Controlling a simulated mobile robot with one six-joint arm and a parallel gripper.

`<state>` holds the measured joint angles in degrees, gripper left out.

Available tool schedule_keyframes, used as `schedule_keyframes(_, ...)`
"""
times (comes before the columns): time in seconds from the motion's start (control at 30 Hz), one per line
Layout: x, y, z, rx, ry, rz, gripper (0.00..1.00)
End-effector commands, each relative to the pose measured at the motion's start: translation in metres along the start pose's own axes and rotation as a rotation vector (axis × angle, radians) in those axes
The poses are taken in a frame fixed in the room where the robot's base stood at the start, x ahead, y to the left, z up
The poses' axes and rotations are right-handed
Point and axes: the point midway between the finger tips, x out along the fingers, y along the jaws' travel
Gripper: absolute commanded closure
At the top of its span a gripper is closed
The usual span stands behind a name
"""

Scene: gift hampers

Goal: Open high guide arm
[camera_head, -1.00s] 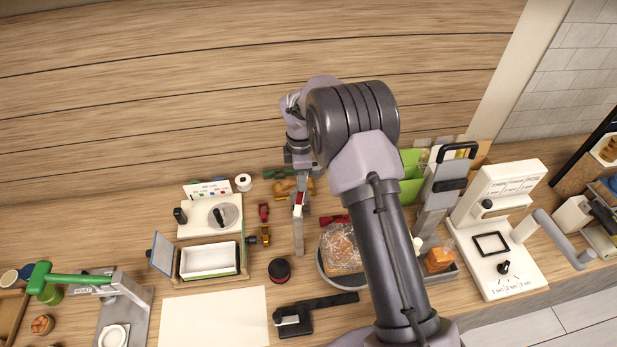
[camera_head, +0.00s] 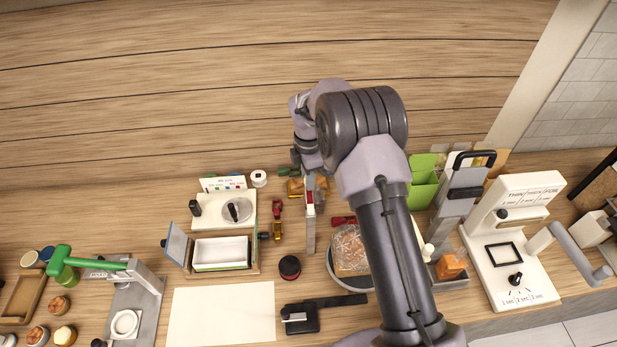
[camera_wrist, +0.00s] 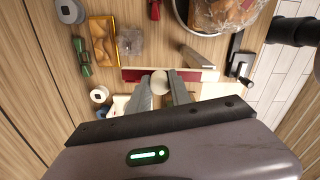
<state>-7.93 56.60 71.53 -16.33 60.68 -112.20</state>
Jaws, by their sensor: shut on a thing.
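My gripper (camera_head: 308,186) is low over the back middle of the bench, largely hidden by my own arm in the head view. In the wrist view my gripper (camera_wrist: 160,90) has its fingers closed around a pale round knob (camera_wrist: 160,82). The knob is at a narrow red and white bar (camera_wrist: 205,76), which runs to both sides of the fingers. A long grey strip (camera_head: 310,238) reaches from below the gripper toward the front in the head view. I cannot tell for sure which part is the high guide arm.
A round plate with a wrapped loaf (camera_head: 350,250) stands to the right of the strip. A black tool (camera_head: 303,316) and a dark red round pot (camera_head: 290,267) are in front. A white-lined box (camera_head: 220,253) with a raised lid is left. The pale sheet (camera_head: 222,312) is bare.

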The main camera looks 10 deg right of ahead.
Motion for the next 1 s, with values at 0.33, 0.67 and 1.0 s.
schedule_keyframes(0.33,-0.001,0.001,0.000,0.001,0.000,0.002,0.54)
schedule_keyframes(0.67,-0.018,0.001,0.000,0.002,0.000,0.004,0.54)
schedule_keyframes(1.0,-0.120,0.001,0.000,0.001,-0.001,0.005,0.54)
